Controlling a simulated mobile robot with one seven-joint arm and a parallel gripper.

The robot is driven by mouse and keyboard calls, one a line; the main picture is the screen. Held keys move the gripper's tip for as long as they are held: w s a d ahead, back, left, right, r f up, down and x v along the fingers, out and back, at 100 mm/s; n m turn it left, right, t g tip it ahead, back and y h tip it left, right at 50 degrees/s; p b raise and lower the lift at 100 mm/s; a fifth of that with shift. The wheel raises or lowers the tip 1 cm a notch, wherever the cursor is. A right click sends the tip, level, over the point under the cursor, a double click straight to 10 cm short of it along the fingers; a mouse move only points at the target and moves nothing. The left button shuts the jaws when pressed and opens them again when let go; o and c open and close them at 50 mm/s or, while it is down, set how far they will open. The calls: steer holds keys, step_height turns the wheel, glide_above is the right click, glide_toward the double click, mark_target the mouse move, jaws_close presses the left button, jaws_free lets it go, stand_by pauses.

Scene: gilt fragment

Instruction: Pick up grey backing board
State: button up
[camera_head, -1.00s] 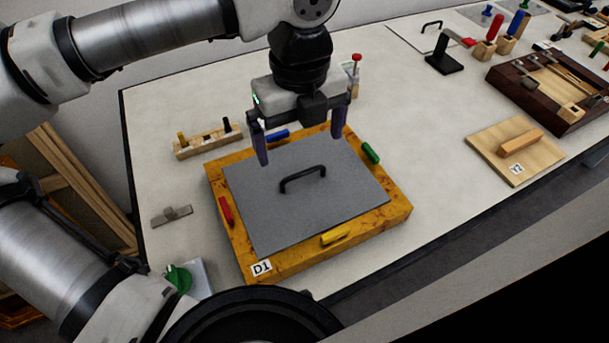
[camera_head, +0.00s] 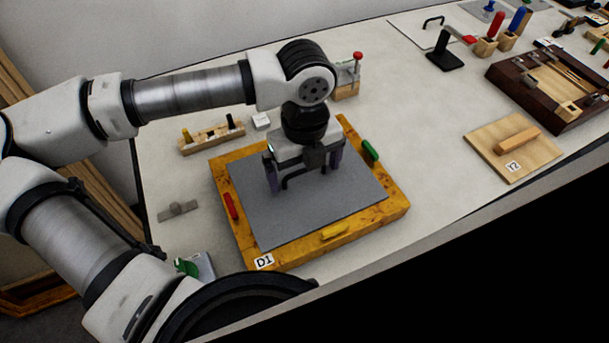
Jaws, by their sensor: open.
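The grey backing board (camera_head: 325,218) lies flat inside a yellow-brown wooden frame (camera_head: 392,212) labelled D1 on the table. The board has a black bar handle (camera_head: 290,178) near its middle, partly hidden by my gripper. My gripper (camera_head: 304,182) points down and is open, its two purple fingers low over the board, around the ends of the handle as seen here. Whether the fingertips touch the board or handle I cannot tell. A red tab (camera_head: 231,206), a yellow tab (camera_head: 334,232) and a green tab (camera_head: 370,150) sit on the frame's sides.
A wooden rack (camera_head: 212,137) and a small white block (camera_head: 261,121) stand behind the frame. A grey metal piece (camera_head: 179,210) lies to the left.

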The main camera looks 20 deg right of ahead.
steer(key=c, duration=1)
steer(key=shift+r, duration=0.1)
